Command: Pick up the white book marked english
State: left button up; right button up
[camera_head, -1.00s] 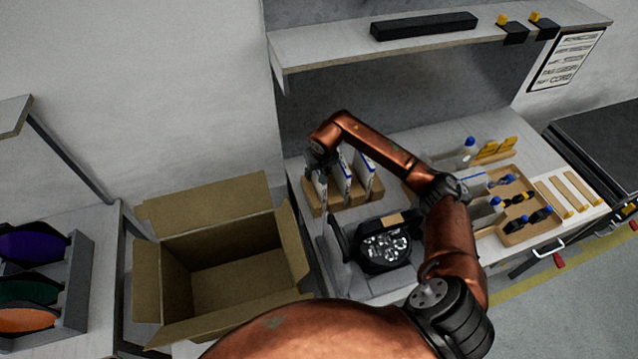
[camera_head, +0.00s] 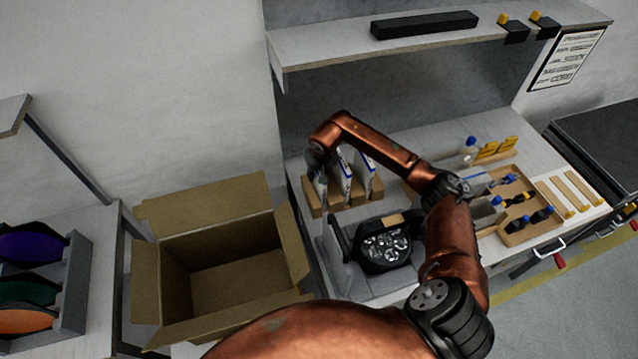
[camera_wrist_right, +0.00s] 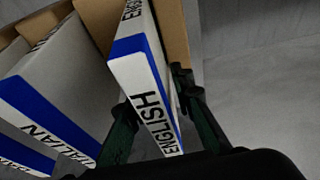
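The white book marked ENGLISH (camera_wrist_right: 145,95), with a blue stripe on its spine, sits between the fingers of my right gripper (camera_wrist_right: 160,112) in the right wrist view. One finger is on each side, and the gripper appears closed on it. In the head view, my right gripper (camera_head: 318,158) is over the left end of the wooden book rack (camera_head: 352,203). The book (camera_head: 319,187) hangs below it, tilted, at the rack's left slot. A book marked ITALIAN (camera_wrist_right: 50,95) stands beside it. My left gripper is not in view.
An open, empty cardboard box (camera_head: 225,278) is left of the rack. A wooden tray (camera_head: 522,225) with blue-and-black items is to the right. A shelf (camera_head: 430,45) overhangs the workbench.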

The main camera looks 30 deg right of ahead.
grip_shut()
dwell(0.3)
